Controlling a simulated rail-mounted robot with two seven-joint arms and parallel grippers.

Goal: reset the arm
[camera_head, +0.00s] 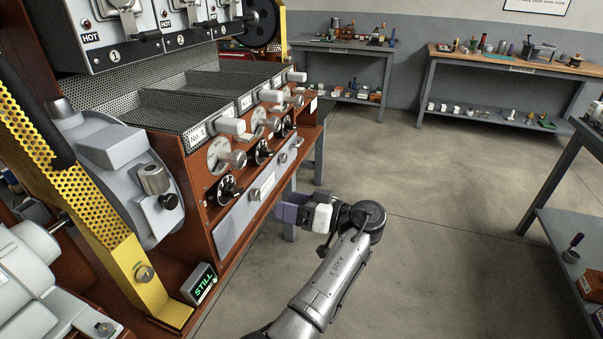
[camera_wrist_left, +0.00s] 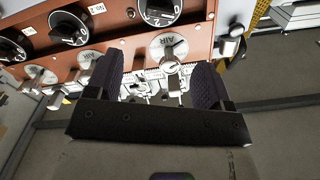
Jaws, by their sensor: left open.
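My left gripper (camera_head: 289,205) is at the end of the grey arm in the head view, its purple-dark fingers pointing left toward the sample roaster's front panel (camera_head: 240,207). In the left wrist view the gripper (camera_wrist_left: 156,78) has its two dark textured fingers spread wide apart, with nothing held between them. Behind the gap show the roaster's brown face, an AIR dial (camera_wrist_left: 168,46) and part of its knob. Whether a finger touches the panel cannot be told. My right gripper is not in view.
Levers and black dials (camera_head: 229,188) line the roaster front. A yellow perforated guard (camera_head: 118,245) and a small green STILL display (camera_head: 203,284) are at left. A workbench (camera_head: 455,65) with several items stands at the back, another table (camera_head: 575,205) at right. Open floor lies between.

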